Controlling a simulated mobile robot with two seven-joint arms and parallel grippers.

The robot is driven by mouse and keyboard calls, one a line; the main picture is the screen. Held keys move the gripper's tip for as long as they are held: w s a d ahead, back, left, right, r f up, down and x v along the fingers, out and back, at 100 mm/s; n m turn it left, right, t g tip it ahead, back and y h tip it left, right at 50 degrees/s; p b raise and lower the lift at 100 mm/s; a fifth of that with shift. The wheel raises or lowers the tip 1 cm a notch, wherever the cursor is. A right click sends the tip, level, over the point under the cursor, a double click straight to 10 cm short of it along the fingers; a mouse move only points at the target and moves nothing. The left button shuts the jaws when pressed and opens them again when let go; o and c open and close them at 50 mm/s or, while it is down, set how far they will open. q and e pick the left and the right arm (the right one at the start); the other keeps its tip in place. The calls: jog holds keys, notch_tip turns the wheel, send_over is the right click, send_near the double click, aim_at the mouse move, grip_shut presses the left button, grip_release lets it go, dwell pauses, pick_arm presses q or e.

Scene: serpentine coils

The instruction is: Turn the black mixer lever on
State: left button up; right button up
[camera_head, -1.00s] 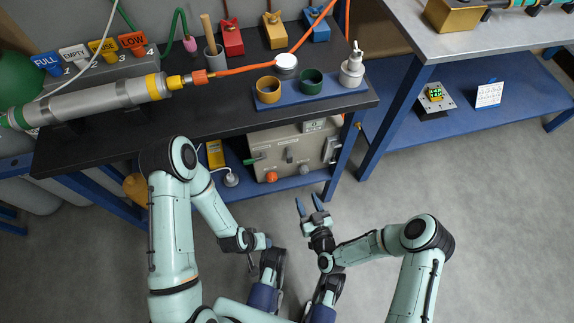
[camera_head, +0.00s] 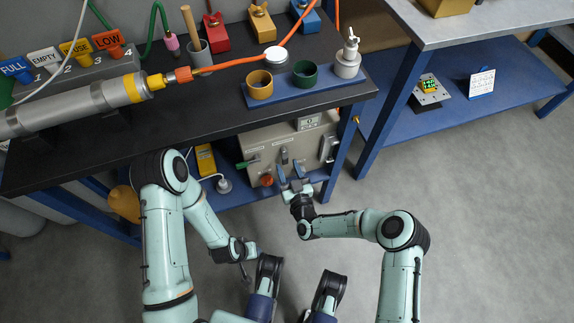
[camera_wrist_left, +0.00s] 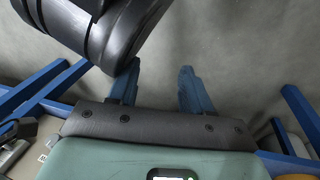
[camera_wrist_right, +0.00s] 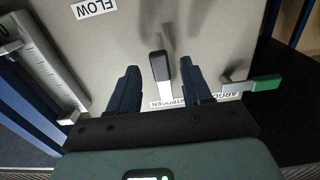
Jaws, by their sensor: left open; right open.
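The black mixer lever (camera_head: 284,155) is on the front of a beige panel box (camera_head: 262,146) on the shelf under the black bench. In the right wrist view the lever (camera_wrist_right: 160,67) sticks out from the panel, dark with a paler face. My right gripper (camera_head: 290,172) is open in front of the panel. In the right wrist view its fingers (camera_wrist_right: 160,87) lie to either side of the lever, with gaps showing; I cannot tell the depth between them. My left gripper (camera_wrist_left: 158,82) is open and empty, low over the floor, away from the box.
A red knob (camera_head: 267,180) is below, and a gauge or handle (camera_head: 327,148) is at the panel's right. A blue bench leg (camera_head: 340,155) stands right of the box. Floor to the right is clear.

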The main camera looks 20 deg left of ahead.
jog(key=shift+x, duration=1.05)
pick_arm(q)
jog(key=shift+s+a+f, duration=0.1)
jog(key=shift+s+f, duration=0.45)
jog(key=shift+s, duration=0.15)
pick_arm(e)
grip_shut()
